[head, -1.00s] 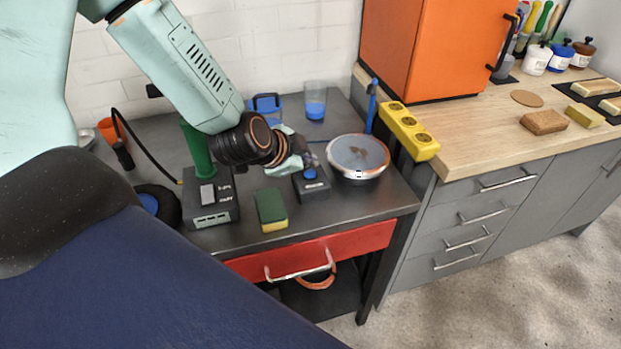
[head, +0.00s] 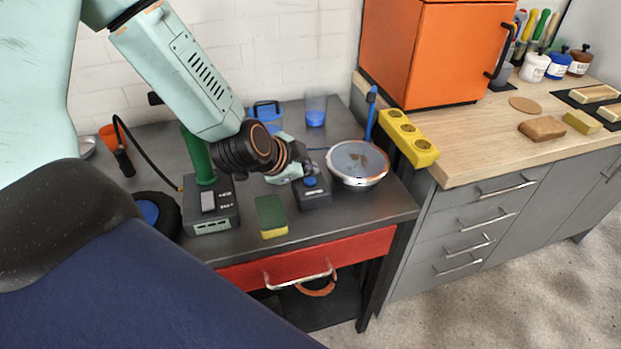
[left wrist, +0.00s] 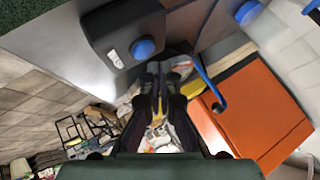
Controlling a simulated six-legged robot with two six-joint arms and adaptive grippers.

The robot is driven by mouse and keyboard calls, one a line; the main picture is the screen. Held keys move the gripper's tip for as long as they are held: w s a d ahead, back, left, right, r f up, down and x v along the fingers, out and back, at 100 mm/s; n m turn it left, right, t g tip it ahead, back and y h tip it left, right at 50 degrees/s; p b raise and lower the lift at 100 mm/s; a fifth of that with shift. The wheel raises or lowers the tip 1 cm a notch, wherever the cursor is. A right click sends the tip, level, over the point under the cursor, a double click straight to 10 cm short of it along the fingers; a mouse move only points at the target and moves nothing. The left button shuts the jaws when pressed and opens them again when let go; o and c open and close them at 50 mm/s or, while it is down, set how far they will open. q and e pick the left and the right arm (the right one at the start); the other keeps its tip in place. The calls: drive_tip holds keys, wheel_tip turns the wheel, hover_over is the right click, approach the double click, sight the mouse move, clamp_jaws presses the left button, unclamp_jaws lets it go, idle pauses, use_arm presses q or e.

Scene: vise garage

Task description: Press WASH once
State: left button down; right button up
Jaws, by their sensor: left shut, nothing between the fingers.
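A small dark box (head: 314,196) with a round blue button (head: 310,181) stands on the grey workbench. In the left wrist view, the same kind of box (left wrist: 100,20) shows a blue button (left wrist: 145,47) and a small pale label that I cannot read. My left gripper (head: 300,168) is beside and above the box in the head view, partly hidden by its own wrist. In the left wrist view its fingers (left wrist: 157,72) are together and empty, with the button just past the tips. I cannot tell whether they touch it. My right gripper is out of view.
A round metal-rimmed basin (head: 357,164) stands right of the box. A green and yellow sponge (head: 270,216) lies to its left, near a grey device (head: 211,208) with a green column. A yellow socket strip (head: 408,140) and an orange cabinet (head: 432,50) are further right.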

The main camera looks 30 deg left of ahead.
use_arm(q)
drive_tip(key=shift+a, duration=0.15)
drive_tip(key=shift+f, duration=0.45)
drive_tip(key=shift+f+b, duration=0.35)
drive_tip(key=shift+f, duration=0.05)
idle(0.8)
idle(0.4)
drive_tip(key=shift+r+p, duration=0.9)
drive_tip(key=shift+p, duration=0.3)
